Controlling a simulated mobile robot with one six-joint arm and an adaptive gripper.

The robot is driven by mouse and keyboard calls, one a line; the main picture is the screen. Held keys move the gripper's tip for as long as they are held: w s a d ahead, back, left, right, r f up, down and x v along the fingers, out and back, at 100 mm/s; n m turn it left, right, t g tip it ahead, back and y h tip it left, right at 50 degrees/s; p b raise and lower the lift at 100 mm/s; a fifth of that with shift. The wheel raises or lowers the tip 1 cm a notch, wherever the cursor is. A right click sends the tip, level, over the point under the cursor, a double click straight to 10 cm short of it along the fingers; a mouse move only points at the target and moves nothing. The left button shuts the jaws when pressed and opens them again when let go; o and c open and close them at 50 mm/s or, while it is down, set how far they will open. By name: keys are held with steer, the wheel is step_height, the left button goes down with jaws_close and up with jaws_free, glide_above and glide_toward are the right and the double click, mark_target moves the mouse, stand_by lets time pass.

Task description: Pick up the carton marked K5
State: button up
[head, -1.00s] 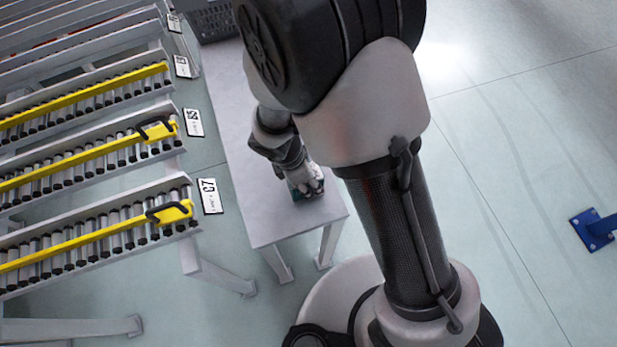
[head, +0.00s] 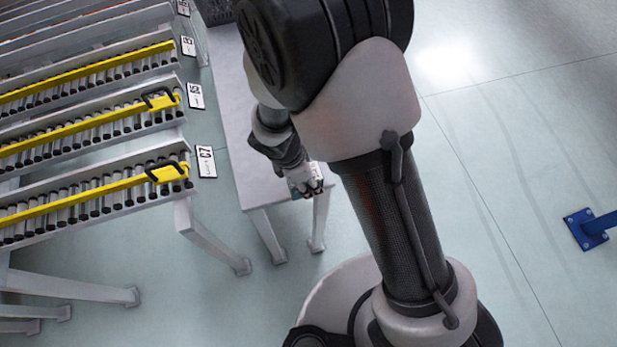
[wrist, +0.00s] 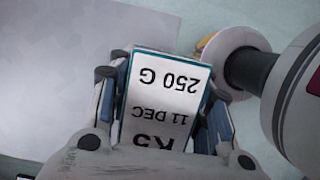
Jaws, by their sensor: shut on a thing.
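The carton marked K5 (wrist: 165,98) shows in the wrist view with its white label facing the camera, upside down, reading K5, 11 DEC and 250 G. It has a teal edge. My gripper (wrist: 163,88) is shut on it, with a finger along each side. In the head view my gripper (head: 308,186) is at the near end of the grey table (head: 242,140). The carton is mostly hidden by the gripper there. I cannot tell its exact height over the table.
Roller racks with yellow rails (head: 100,195) and hanging tags such as C7 (head: 205,161) stand to the left. A dark crate (head: 217,10) is at the far end of the table. A blue floor bracket (head: 587,229) is at the right. The floor between is clear.

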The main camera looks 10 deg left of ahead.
steer(key=o, duration=1.3)
steer(key=shift+w, duration=0.1)
steer(key=v, duration=1.2)
steer(key=shift+o, duration=0.6)
